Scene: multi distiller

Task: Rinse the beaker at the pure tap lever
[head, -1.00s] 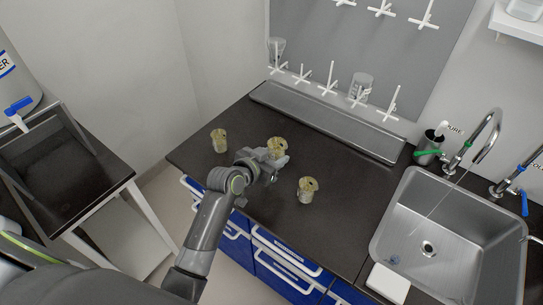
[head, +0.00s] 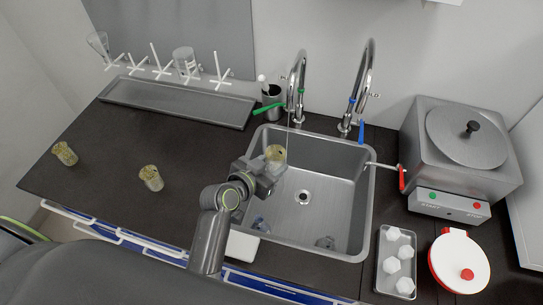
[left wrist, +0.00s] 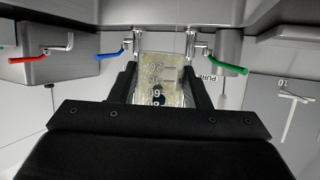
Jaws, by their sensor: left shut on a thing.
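My left gripper (head: 269,172) is shut on a glass beaker (head: 276,153) with yellowish residue inside. It holds the beaker over the left part of the steel sink (head: 350,215), below the pure tap (head: 300,75). In the left wrist view the beaker (left wrist: 158,75) shows between the fingers, its printed marks facing the camera. The green pure tap lever (head: 268,108) points left from the tap base; it also shows in the left wrist view (left wrist: 229,69). A thin stream appears to fall from the tap toward the beaker. My right gripper is out of view.
Two more stained beakers (head: 151,178) (head: 65,153) stand on the dark counter at left. A second tap (head: 366,75) has a blue lever (head: 361,131). A steel bath (head: 465,150) stands right of the sink. A drying rack (head: 160,60) is on the back wall.

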